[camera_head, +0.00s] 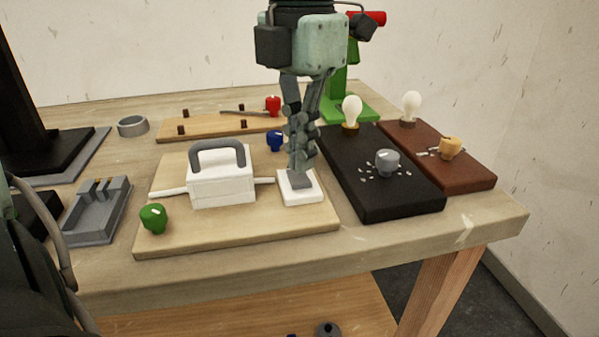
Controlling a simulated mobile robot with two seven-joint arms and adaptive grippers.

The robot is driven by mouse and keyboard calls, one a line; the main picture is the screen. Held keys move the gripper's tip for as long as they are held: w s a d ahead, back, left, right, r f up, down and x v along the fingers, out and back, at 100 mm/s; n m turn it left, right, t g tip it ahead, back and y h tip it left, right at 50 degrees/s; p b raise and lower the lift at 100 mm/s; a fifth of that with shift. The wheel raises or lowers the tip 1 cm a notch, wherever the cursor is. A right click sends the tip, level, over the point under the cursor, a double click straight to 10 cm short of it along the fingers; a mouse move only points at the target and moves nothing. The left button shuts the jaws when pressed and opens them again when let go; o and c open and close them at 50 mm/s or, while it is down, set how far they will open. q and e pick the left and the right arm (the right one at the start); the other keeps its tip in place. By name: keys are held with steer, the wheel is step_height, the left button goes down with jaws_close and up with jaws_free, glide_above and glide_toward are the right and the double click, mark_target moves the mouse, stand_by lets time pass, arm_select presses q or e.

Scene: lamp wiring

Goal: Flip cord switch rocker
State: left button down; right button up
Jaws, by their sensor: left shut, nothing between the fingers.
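A wooden board (240,237) on the table carries a white box (224,190) with a grey arched handle (216,150). White cord (168,192) runs out of both sides of the box. To its right is a low white block (312,196) with a small grey piece on top, which looks like a rocker (301,181). My left gripper (301,170) points straight down over this block. Its fingers are shut and empty, with the tips at or just above the grey piece; I cannot tell if they touch. The fingers partly hide the block's back. My right gripper is not in view.
A green knob (153,218) sits at the board's front left, a blue one (274,140) behind. A black board (385,203) and a brown board (470,175) with bulbs stand right. A grey tray (97,218) lies left. The table's front strip is clear.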

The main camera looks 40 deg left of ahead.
mark_target(301, 180)
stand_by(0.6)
arm_select(q)
steer(key=shift+f+b, duration=1.05)
steer(key=shift+f, duration=0.05)
stand_by(0.3)
steer(key=shift+r, duration=0.15)
steer(key=shift+r+p, duration=2.3)
steer(key=shift+r, duration=1.1)
